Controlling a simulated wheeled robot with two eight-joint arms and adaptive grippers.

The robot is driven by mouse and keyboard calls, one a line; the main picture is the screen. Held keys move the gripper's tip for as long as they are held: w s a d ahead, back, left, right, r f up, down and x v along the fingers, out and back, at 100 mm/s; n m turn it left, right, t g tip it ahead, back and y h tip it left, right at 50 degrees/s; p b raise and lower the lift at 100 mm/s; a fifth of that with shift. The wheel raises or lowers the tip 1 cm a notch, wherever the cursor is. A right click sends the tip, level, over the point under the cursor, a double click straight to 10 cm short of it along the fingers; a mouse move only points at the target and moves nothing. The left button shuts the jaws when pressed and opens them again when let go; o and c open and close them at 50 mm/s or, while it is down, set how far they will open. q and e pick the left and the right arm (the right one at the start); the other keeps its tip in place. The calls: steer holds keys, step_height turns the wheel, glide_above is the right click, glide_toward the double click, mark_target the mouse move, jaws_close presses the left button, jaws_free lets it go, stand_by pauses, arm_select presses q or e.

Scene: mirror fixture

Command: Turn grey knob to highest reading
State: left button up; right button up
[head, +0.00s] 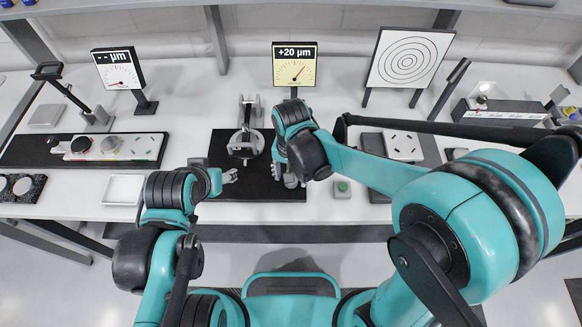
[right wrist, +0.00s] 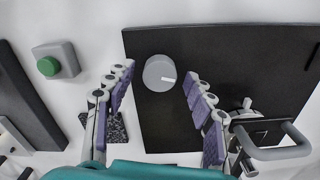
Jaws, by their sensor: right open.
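The round grey knob (right wrist: 159,73) with a white index mark sits on a black base plate (right wrist: 215,50) in the right wrist view. My right gripper (right wrist: 159,84) is open, with its purple-padded fingers on either side of the knob and visible gaps between.
A metal fixture with a handle (head: 246,142) stands on the plate beside my right gripper. A green button on a grey box (head: 342,189) is to the right. A white tray (head: 123,190) lies left. A ring-pattern screen (head: 408,58) stands at the back right.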

step_height(320, 180, up, 12)
steer(key=shift+f, duration=0.25)
stand_by(0.5)
steer(key=s+d+f+n+t+b, duration=0.1)
steer(key=s+d+f+t, duration=0.1)
steer(key=d, duration=0.7)
steer(key=s+d+f+n+t+b, duration=0.2)
steer(key=d+t, duration=0.3)
steer(key=d, duration=0.4)
steer(key=shift+s, duration=0.75)
steer(key=shift+a+f, duration=0.1)
steer(key=shift+f, duration=0.05)
